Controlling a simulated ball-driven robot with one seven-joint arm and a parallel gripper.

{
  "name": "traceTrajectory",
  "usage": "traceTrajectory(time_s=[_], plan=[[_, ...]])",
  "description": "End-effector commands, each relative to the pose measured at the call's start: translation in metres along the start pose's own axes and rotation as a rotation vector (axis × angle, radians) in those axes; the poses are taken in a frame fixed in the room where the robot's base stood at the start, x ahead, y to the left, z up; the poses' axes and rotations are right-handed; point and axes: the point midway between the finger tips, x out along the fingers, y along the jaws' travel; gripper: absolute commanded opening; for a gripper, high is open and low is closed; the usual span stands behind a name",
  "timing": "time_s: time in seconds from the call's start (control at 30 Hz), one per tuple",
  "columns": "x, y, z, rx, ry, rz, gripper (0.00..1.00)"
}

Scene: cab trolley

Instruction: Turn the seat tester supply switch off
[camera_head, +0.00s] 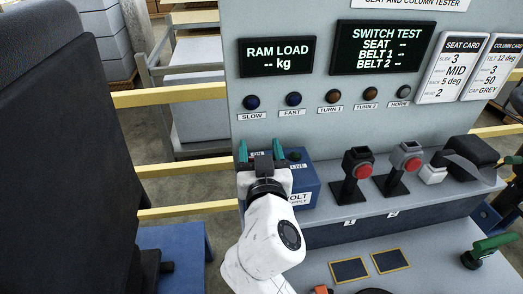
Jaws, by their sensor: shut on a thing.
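The seat tester supply (309,188) is a blue box on the ledge at the foot of the grey tester panel. Its labels show parts of "ON", "LIVE" and "VOLT SUPPLY". A dark round lamp or knob (295,156) sits by the "LIVE" label. My gripper (262,152), with teal fingertips, is at the top left of the box, its fingers on either side of the "ON" label. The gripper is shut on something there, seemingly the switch. The switch itself is hidden by my gripper and wrist, so its position cannot be told.
A row of labelled lamps (333,96) and two displays (278,57) are on the panel above. A large black seat back (60,150) fills the left. Yellow rails (180,96) run behind.

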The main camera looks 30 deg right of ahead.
Motion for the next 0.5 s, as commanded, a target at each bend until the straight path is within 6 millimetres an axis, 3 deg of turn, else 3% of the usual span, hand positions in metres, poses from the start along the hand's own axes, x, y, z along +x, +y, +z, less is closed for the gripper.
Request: traceTrajectory(time_s=[0.5], plan=[[-0.0002, -0.0023, -0.0006, 0.0, 0.001, -0.088, 0.3]])
